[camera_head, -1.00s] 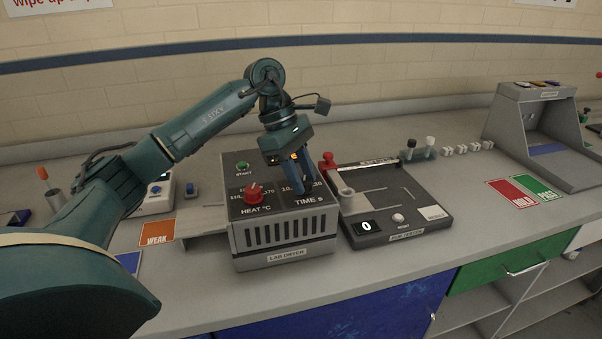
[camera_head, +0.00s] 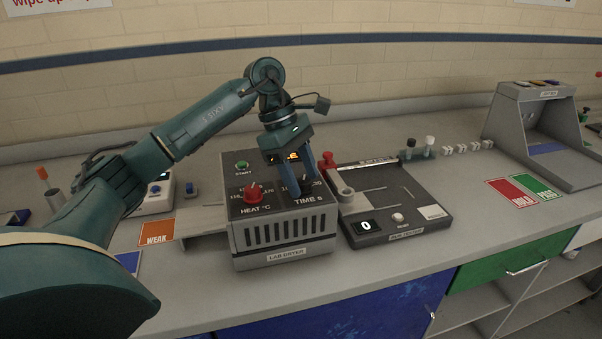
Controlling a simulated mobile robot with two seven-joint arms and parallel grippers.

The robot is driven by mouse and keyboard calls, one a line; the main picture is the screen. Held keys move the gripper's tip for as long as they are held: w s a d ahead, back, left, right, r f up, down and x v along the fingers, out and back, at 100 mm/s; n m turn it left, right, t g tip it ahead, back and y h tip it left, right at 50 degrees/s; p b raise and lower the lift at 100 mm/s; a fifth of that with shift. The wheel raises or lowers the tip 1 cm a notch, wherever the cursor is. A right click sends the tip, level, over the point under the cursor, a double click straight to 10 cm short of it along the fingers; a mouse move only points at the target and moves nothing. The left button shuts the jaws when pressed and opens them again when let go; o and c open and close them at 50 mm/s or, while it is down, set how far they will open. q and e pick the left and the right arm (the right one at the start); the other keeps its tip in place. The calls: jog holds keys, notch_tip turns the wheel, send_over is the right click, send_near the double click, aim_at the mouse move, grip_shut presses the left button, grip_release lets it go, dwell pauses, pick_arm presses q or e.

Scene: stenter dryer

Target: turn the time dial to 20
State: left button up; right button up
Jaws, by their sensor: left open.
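The lab dryer (camera_head: 290,258) is a grey box with a dark sloped top, at the middle of the bench. Its TIME dial (camera_head: 306,189) is a dark knob on the right of the top, mostly hidden by my gripper, so its setting cannot be read. The label TIME s (camera_head: 308,199) shows below it. My left gripper (camera_head: 302,188) is open and points down, with its fingers at the time dial. I cannot tell whether the fingers touch it. My right gripper is out of view.
The red HEAT dial (camera_head: 254,191) is left of the time dial, and the green START button (camera_head: 243,165) is behind it. An orange WEAK card (camera_head: 157,231) lies left.

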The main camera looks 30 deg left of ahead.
pick_arm(q)
jog(key=v, duration=1.3)
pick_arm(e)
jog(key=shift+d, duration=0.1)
